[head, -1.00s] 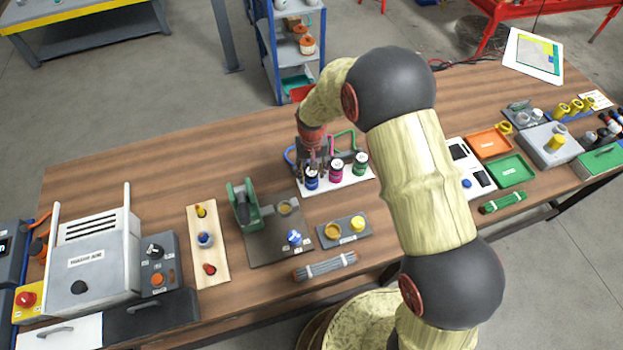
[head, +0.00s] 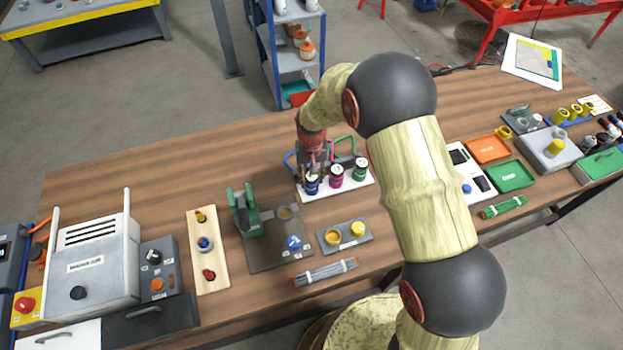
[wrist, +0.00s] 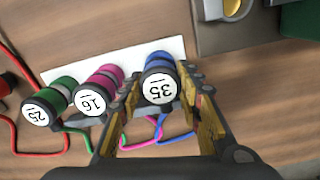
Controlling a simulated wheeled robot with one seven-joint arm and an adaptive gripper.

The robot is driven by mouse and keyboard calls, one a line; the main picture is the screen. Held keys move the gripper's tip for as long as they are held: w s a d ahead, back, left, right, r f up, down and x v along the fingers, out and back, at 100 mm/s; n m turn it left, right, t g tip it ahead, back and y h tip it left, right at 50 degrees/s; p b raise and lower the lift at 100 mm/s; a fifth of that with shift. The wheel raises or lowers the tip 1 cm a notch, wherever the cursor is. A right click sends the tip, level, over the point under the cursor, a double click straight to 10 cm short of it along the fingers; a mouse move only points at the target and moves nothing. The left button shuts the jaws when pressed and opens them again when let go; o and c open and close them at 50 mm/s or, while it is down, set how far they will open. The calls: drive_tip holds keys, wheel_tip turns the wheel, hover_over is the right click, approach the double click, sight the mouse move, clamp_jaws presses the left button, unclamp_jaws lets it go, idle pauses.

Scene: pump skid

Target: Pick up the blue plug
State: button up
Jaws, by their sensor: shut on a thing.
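The blue plug (head: 312,184) stands upright at the left end of a white plate (head: 350,187), in line with a pink plug (head: 336,176) and a green plug (head: 360,169). In the wrist view the blue plug (wrist: 160,68) shows a white cap marked 35. My gripper (wrist: 162,100) is shut on it, with one finger on each side; in the head view my gripper (head: 313,172) comes down from above and behind it. The pink plug (wrist: 90,100), marked 16, is close beside my left finger. The blue plug's underside is hidden, so I cannot tell whether it touches the plate.
Blue, pink and green cables loop behind the plugs. A green clamp device (head: 244,212) on a dark plate stands to the left. A grey block with yellow rings (head: 344,236) lies in front. Orange (head: 488,148) and green (head: 511,175) trays are at right.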

drive_tip(key=shift+w+r, duration=0.1)
drive_tip(key=shift+r, duration=0.45)
drive_tip(key=s+d+r+p, duration=0.1)
drive_tip(key=s+r+p, duration=0.1)
drive_tip(key=s+r, duration=0.9)
drive_tip(key=shift+s+d+r, duration=0.3)
drive_tip(key=shift+s, duration=1.25)
